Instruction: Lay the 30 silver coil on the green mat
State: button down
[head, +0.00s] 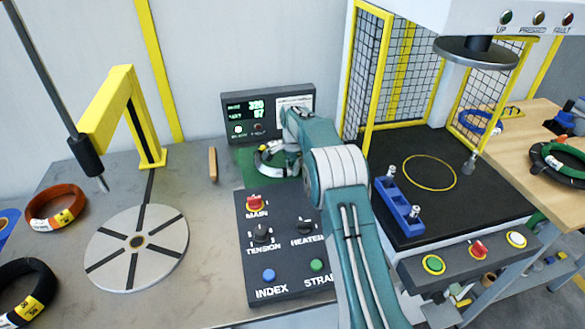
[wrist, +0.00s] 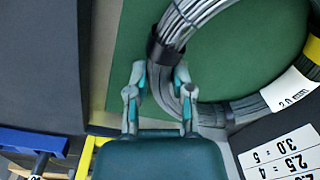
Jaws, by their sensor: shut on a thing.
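The silver coil (wrist: 205,20) is a bundle of grey wire with a dark band, a white label and a yellow patch. In the head view the coil (head: 262,165) is small and partly hidden by my arm. My gripper (wrist: 160,85) is shut on the coil's side near the dark band; in the head view the gripper (head: 289,160) is behind the control box. The green mat (wrist: 132,35) lies under the coil, and its edge shows in the head view (head: 243,158). I cannot tell whether the coil touches the mat.
The control box (head: 290,245) stands in front of the mat, and a display (head: 268,112) behind it. A slotted disc (head: 137,248), an orange coil (head: 57,206) and a black coil (head: 25,290) are further left. A caged press stands right.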

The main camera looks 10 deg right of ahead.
jog(key=c, duration=0.5)
grip_release()
